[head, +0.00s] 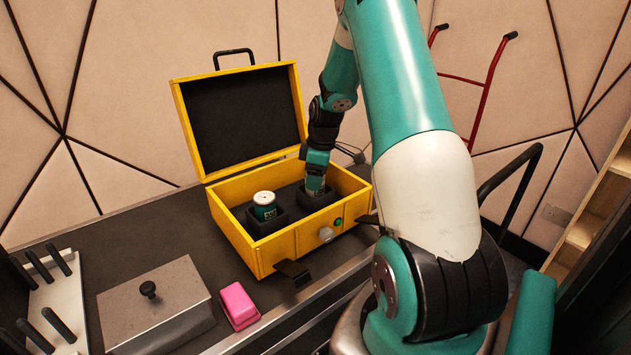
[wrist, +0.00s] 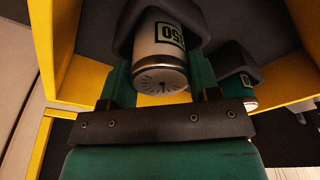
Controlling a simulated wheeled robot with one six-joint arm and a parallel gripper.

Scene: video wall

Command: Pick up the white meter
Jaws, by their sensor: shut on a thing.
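The white meter (wrist: 160,65) is a pale cylinder with a dark-framed label and a silver end marked with dial ticks. It sits in a dark holder in the open yellow case (head: 240,245), and a small part of it shows in the head view (head: 315,187). My gripper (head: 317,172) reaches down into the right side of the case. In the wrist view its green fingers (wrist: 162,80) stand on both sides of the white meter and are shut on it. The meter's far end is hidden by the holder.
A green meter (head: 265,212) with a pale top stands in a second holder to the left. The case lid (head: 243,112) is raised behind. A grey lidded box (head: 155,305), a pink block (head: 239,303) and a rack of black handles (head: 50,300) are on the dark counter.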

